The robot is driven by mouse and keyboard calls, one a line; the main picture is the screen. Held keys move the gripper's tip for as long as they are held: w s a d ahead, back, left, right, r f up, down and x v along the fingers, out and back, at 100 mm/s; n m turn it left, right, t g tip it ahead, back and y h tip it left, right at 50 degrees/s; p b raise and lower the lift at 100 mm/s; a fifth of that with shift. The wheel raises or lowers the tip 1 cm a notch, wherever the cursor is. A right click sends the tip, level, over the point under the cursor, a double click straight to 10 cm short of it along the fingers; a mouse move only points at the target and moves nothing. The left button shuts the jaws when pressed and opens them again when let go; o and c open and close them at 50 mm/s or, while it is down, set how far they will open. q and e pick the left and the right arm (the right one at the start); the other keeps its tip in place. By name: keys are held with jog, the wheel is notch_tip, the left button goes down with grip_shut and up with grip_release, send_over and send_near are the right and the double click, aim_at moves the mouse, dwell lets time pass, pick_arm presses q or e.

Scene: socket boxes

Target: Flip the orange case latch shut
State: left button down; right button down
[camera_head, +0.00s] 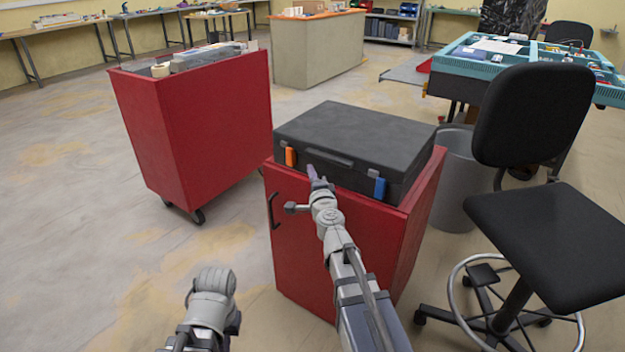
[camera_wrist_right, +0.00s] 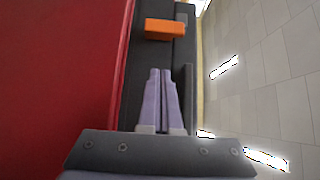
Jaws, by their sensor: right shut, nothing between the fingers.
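A closed dark grey case (camera_head: 355,140) lies on a red cabinet. The orange latch (camera_head: 290,156) is on the left part of its front face, and a blue latch (camera_head: 380,188) is on the right part. The orange latch (camera_wrist_right: 165,28) also shows at the top of the right wrist view; I cannot tell how far it is flipped. My right gripper (camera_head: 314,172) is at the case front, between the latches and nearer the orange one. Its purple fingers (camera_wrist_right: 161,72) are together and empty, apart from the orange latch. My left gripper is not visible; only a left arm link shows.
The case handle (camera_head: 330,158) is on the front between the latches, close to my right gripper. The red cabinet (camera_head: 330,230) stands under the case. Another red cart (camera_head: 200,130) is at left, a grey bin (camera_head: 460,180) and black chair (camera_head: 550,230) at right. Floor at left is clear.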

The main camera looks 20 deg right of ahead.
aim_at(296, 157)
jog(key=w, duration=0.3)
jog(key=shift+w+d, duration=0.1)
jog(key=shift+w, duration=0.2)
jog(key=shift+w+a, duration=0.7)
jog(key=shift+a, duration=0.1)
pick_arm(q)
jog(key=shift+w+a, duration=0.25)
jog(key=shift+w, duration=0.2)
pick_arm(e)
jog(key=shift+w+a, duration=0.4)
jog(key=shift+w, duration=0.05)
